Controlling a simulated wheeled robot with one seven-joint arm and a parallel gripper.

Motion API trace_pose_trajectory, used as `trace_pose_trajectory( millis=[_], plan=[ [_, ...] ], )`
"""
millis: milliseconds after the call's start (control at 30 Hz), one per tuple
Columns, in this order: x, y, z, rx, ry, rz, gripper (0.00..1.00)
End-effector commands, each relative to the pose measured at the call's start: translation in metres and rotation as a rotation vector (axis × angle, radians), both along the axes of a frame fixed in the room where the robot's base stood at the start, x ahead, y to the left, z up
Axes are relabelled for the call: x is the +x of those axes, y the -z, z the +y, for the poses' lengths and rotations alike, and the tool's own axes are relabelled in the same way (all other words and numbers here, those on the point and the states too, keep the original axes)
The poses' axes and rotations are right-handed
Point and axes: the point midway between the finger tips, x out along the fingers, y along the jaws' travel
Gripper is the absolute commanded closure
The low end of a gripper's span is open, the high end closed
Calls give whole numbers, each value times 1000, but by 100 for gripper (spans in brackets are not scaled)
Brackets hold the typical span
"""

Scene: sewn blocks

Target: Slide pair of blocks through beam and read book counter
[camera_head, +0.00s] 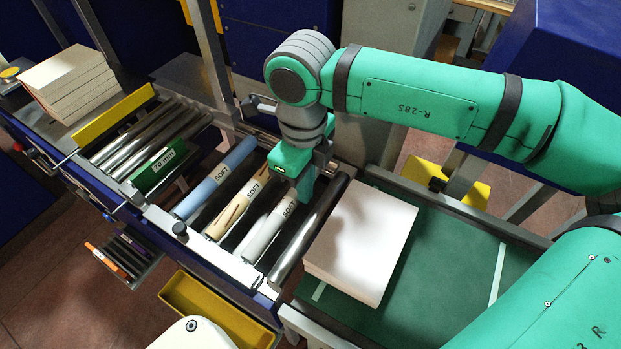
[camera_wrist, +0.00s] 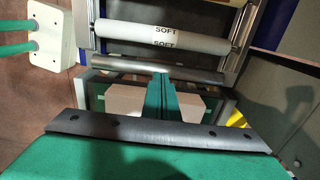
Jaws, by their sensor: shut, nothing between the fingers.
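A pale stack of blocks (camera_head: 365,240), with a seam along its side, lies flat on the green belt (camera_head: 450,265). In the wrist view its pale sides (camera_wrist: 125,102) show on both sides of my fingers. My gripper (camera_head: 306,192) is shut and empty, pointing down by the rollers at the stack's left; its closed green fingers also show in the wrist view (camera_wrist: 160,95). I cannot tell whether they touch the stack. Another pale stack (camera_head: 68,82) sits at the far left end. I cannot make out the beam or a counter readout.
Left of the belt are a bare steel roller (camera_head: 310,230) and white, tan and blue rollers marked SOFT. Further left are a green part marked 70 mm (camera_head: 158,170), steel rollers and a yellow bar (camera_head: 115,115). A yellow tray (camera_head: 215,308) hangs in front. The belt's right part is clear.

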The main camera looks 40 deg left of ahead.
Motion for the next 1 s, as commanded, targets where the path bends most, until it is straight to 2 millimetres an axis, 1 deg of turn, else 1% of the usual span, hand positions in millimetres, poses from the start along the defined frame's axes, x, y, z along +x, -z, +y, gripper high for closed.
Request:
trace_pose_trajectory(
  millis=[33,100,300,333,433,600,767,1000],
  plan=[
    [-1,10,-1,-1,-1,3,100],
    [0,24,-2,-1,2,3,100],
    [0,61,-1,0,2,3,100],
    [0,64,-3,-1,2,3,100],
    [5,61,-18,1,4,0,100],
    [8,61,-33,0,0,0,100],
    [9,61,-39,0,0,0,100],
    [9,61,-39,0,0,0,100]
  ],
)
